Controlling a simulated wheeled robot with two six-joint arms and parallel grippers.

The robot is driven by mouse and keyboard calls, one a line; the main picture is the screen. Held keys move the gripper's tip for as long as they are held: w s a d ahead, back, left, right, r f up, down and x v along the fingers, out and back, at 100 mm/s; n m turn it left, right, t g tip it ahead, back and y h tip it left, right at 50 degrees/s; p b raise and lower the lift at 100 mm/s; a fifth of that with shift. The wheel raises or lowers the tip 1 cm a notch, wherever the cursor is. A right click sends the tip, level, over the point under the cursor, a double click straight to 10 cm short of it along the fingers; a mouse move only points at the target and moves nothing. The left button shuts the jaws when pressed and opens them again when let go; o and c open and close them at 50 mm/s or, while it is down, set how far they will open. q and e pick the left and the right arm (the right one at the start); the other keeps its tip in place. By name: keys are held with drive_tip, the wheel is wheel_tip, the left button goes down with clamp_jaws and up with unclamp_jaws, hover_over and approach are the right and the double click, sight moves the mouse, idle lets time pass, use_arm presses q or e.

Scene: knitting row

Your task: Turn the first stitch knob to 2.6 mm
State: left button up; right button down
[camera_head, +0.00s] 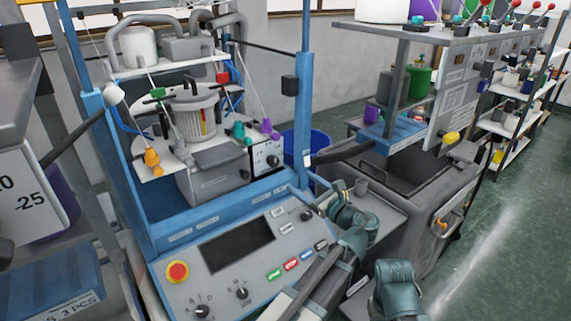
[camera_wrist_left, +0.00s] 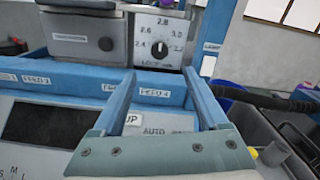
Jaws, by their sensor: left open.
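The stitch knob (camera_wrist_left: 160,49) is a small black knob on a white dial plate (camera_wrist_left: 142,20), with 2.8 at top, 2.6 and 2.4 on the left, and 3.0 and 3.2 on the right. Which mark it points to is too small to tell. In the head view the dial plate (camera_head: 273,151) is on the front of the grey box. My left gripper (camera_wrist_left: 159,71) is open and empty, its two blue fingers spread below and in front of the knob, apart from it. In the head view the left gripper (camera_head: 316,202) is above the console's right edge.
A sloped console (camera_head: 220,275) with a dark screen (camera_head: 237,244), a red stop button (camera_head: 177,271) and coloured buttons lies below. A blue post (camera_head: 304,100) stands right of the dial. A dark round knob (camera_wrist_left: 106,44) is on the grey box left of it.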

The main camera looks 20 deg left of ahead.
sight(275, 163)
use_arm(q)
drive_tip(key=x, duration=1.3)
drive_tip(key=shift+a, duration=0.3)
clamp_jaws()
